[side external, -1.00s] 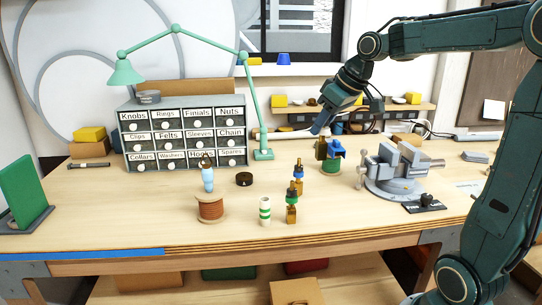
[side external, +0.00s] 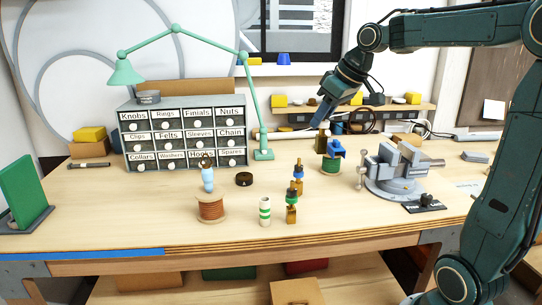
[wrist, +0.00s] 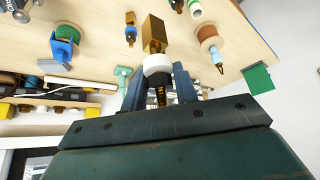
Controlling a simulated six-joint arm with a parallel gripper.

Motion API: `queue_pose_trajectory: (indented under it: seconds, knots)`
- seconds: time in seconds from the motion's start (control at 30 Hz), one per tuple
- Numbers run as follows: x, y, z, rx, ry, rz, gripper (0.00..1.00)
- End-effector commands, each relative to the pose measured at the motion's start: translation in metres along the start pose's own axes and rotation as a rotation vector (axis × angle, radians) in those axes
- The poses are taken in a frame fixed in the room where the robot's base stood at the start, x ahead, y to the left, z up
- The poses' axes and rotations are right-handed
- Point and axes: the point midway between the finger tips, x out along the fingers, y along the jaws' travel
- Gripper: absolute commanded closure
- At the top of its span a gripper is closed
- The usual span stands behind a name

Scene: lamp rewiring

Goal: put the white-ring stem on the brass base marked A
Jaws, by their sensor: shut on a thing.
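My gripper (wrist: 158,88) is shut on the white-ring stem (wrist: 157,66), which has a white collar, a dark striped shaft and a square brass block at its far end. In the side view, the brass block (side external: 321,144) hangs below my gripper, above the bench and just left of the blue part on the green spool. Two brass pieces stand on the bench: one with a green ring (side external: 291,214) and one with a blue ring (side external: 298,187) behind it. I cannot read a letter A on any brass piece.
A green spool with a blue part (side external: 331,165), a vise (side external: 395,170), a copper spool (side external: 210,210) with a light-blue part, a green-striped white cylinder (side external: 265,211) and a dark puck (side external: 244,179) stand around. A labelled drawer cabinet (side external: 185,135) and lamp are behind. The front left bench is clear.

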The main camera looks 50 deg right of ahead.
Motion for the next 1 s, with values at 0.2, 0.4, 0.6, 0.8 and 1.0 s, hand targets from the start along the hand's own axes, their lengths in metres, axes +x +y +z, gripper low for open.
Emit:
queue_pose_trajectory:
  seconds: [0.2, 0.4, 0.6, 0.8, 1.0]
  knots:
    - [0.007, 0.007, -0.017, -0.001, 0.001, 0.000, 1.00]
    - [0.023, 0.018, -0.044, -0.002, 0.000, 0.000, 1.00]
    - [0.047, 0.030, -0.078, -0.004, -0.001, 0.001, 1.00]
    - [0.074, 0.038, -0.109, -0.003, -0.002, 0.001, 1.00]
    - [0.105, 0.043, -0.139, -0.004, -0.001, 0.001, 1.00]
